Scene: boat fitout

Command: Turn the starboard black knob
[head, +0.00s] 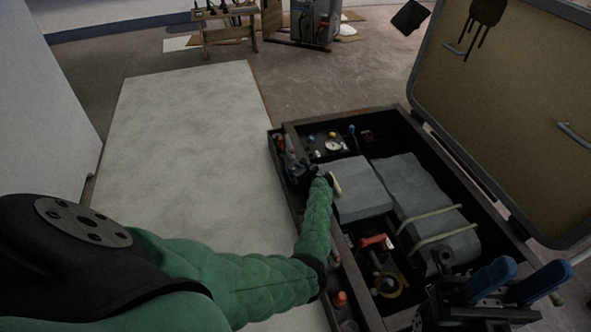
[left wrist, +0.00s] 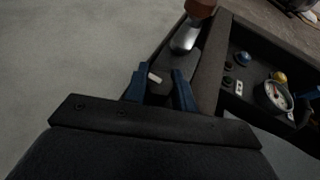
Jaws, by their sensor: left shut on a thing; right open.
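My left gripper (left wrist: 158,86) is at a narrow dark side ledge of the open box. Its two blue fingers stand on either side of a black knob (left wrist: 157,90) with a white pointer mark, and it is shut on it. Most of the knob is hidden between the fingers. In the head view the green left arm reaches to the box's left edge, where the gripper (head: 294,168) is dark and the knob cannot be made out. My right gripper (head: 515,282) is open and empty, with its blue fingers apart, at the lower right.
A silver lever with a brown end (left wrist: 185,38) stands just beyond the knob. A gauge (left wrist: 272,96) and small coloured buttons lie to the right. In the box are grey blocks (head: 362,190) and a red handle (head: 373,241). The raised lid (head: 510,110) is at right.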

